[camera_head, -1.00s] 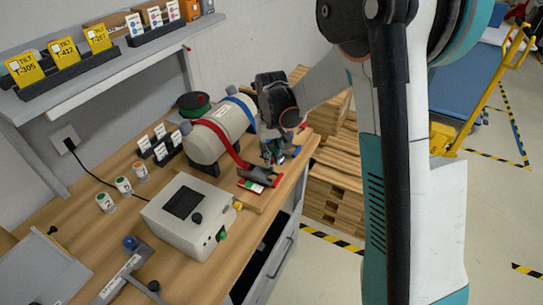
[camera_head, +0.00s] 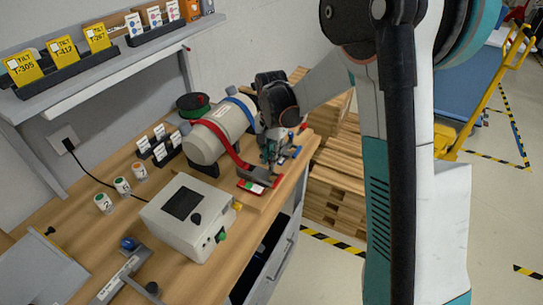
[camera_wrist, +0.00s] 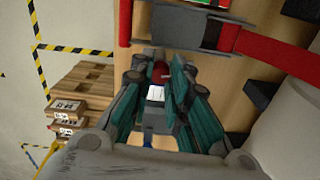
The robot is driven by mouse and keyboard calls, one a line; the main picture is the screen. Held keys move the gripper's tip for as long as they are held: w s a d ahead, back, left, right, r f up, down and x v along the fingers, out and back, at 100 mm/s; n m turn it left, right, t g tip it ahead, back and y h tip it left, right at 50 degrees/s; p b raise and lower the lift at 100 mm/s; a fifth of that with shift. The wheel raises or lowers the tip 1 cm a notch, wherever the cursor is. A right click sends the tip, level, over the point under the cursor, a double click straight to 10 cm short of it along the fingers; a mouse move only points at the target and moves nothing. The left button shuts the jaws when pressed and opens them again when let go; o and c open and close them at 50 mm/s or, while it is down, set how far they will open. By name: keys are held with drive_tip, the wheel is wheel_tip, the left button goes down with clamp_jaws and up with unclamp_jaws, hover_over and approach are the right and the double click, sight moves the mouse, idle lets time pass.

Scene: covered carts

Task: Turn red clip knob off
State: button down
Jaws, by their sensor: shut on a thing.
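In the wrist view the strap (camera_wrist: 270,45) enters the grey clip body (camera_wrist: 182,33) at the top. My gripper (camera_head: 272,163) is low beside the clip, on its far side. In the wrist view my gripper (camera_wrist: 160,72) has its fingers around a small red knob (camera_wrist: 161,69), shut on it. The fingers partly hide the knob, so its angle is unclear. A white label (camera_wrist: 156,92) shows between the fingers.
A blue strap (camera_head: 243,108) crosses the cylinder's far end. A grey control box (camera_head: 186,216) stands in front, with small jars (camera_head: 122,186) to its left. Wooden pallets (camera_head: 338,185) stand right of the bench.

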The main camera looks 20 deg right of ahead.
drive_tip(key=shift+w+r+m, duration=0.1)
drive_tip(key=shift+m, duration=0.5)
drive_tip(key=c, duration=1.5)
unclamp_jaws()
wheel_tip(320, 180, up, 12)
drive_tip(key=shift+f, duration=0.1)
